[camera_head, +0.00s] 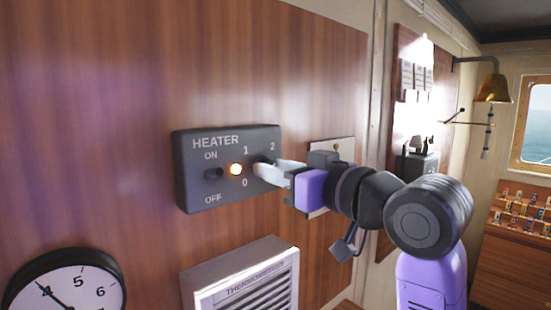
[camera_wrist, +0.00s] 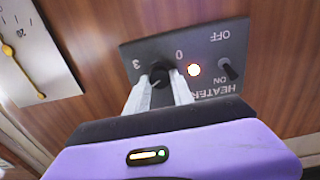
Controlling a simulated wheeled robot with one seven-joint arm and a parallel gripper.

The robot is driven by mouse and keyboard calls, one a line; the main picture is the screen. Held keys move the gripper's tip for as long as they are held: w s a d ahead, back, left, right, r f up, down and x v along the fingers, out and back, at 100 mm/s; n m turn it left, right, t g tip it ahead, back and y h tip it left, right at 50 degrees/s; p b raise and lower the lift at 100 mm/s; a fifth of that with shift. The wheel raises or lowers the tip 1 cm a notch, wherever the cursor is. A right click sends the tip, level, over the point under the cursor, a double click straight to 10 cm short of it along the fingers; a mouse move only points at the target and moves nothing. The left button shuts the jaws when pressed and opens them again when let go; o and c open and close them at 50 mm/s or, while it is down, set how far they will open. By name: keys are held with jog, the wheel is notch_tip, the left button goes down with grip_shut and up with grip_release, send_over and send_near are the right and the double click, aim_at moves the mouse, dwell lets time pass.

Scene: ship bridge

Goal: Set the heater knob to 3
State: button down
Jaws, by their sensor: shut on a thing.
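The dark grey heater panel (camera_head: 222,190) is on the wood wall, with an ON/OFF toggle switch (camera_head: 213,174), a lit orange lamp (camera_head: 236,169) and the numbers 0, 1 and 2 showing in the head view. My gripper (camera_head: 264,169) is at the right part of the panel, shut on the heater knob, and hides the 3 there. In the wrist view the panel appears upside down, and the dark heater knob (camera_wrist: 160,76) sits between my fingertips (camera_wrist: 159,86). The numbers 0 and 3 show above it. The knob's pointer direction is not clear.
A slatted heater unit (camera_head: 240,285) labelled THERMOWATTS is below the panel, and a round clock (camera_head: 66,288) is at lower left. A thermometer plate (camera_wrist: 35,60) is on the wall beside the panel. A brass bell (camera_head: 493,88) hangs at far right.

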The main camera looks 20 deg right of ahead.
jog(key=m, duration=0.4)
jog(key=m+p, duration=0.1)
jog(key=m, duration=0.7)
jog(key=shift+f+p, duration=0.25)
jog(key=shift+p, duration=0.1)
jog(key=c, duration=1.1)
grip_release()
jog(key=shift+r, duration=0.1)
jog(key=shift+d, duration=0.1)
jog(key=b+v, duration=0.2)
jog(key=v, duration=0.5)
jog(key=shift+s, duration=0.3)
